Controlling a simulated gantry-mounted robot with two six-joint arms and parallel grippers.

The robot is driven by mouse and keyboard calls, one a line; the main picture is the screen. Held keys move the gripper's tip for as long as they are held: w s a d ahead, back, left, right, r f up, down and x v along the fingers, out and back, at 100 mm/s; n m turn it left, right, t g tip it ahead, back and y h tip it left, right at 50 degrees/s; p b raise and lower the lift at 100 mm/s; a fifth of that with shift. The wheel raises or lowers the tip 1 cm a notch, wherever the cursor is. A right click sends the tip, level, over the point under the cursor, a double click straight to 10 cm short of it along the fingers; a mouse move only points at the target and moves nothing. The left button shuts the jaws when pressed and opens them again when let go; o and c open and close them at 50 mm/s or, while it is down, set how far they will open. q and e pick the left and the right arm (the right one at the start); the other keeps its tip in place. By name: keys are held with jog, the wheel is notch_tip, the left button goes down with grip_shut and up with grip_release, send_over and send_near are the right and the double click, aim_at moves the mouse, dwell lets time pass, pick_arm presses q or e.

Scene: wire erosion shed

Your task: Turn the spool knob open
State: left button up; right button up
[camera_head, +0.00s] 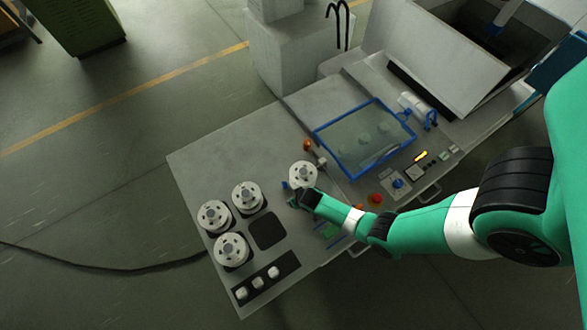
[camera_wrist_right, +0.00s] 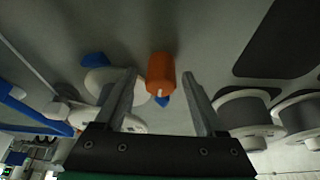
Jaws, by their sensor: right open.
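The spool knob (camera_wrist_right: 160,68), an orange cylinder with a white mark on its lower end, shows in the right wrist view between the two fingers. A blue piece (camera_wrist_right: 164,100) shows beside its lower right side. My right gripper (camera_wrist_right: 158,77) is open, with one finger on each side of the knob in the picture and a gap on both sides. In the head view my right gripper (camera_head: 297,197) is low beside a white spool (camera_head: 303,173), and the knob is hidden there. My left gripper is not in view.
Several white spools (camera_head: 246,196) stand left on the grey table (camera_head: 195,165), around a dark square pad (camera_head: 267,231). A blue-framed tank (camera_head: 316,133) lies beyond. A red button (camera_head: 376,198) and a blue knob (camera_head: 398,183) are near my forearm. An orange piece (camera_head: 308,145) stands beside the tank.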

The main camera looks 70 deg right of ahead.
grip_shut()
dwell(0.3)
jog(key=shift+n, duration=0.4)
jog(key=shift+n+y+p, duration=0.3)
jog(key=shift+n, duration=0.3)
jog(key=shift+n+t+y, duration=0.4)
jog(key=shift+n+y, duration=0.1)
jog(key=shift+n, duration=0.7)
jog(key=shift+n+y+b, duration=0.35)
jog(key=shift+n+y, duration=0.15)
jog(key=shift+n, duration=0.7)
jog(key=shift+n+y+b, duration=0.5)
jog(key=shift+n, duration=1)
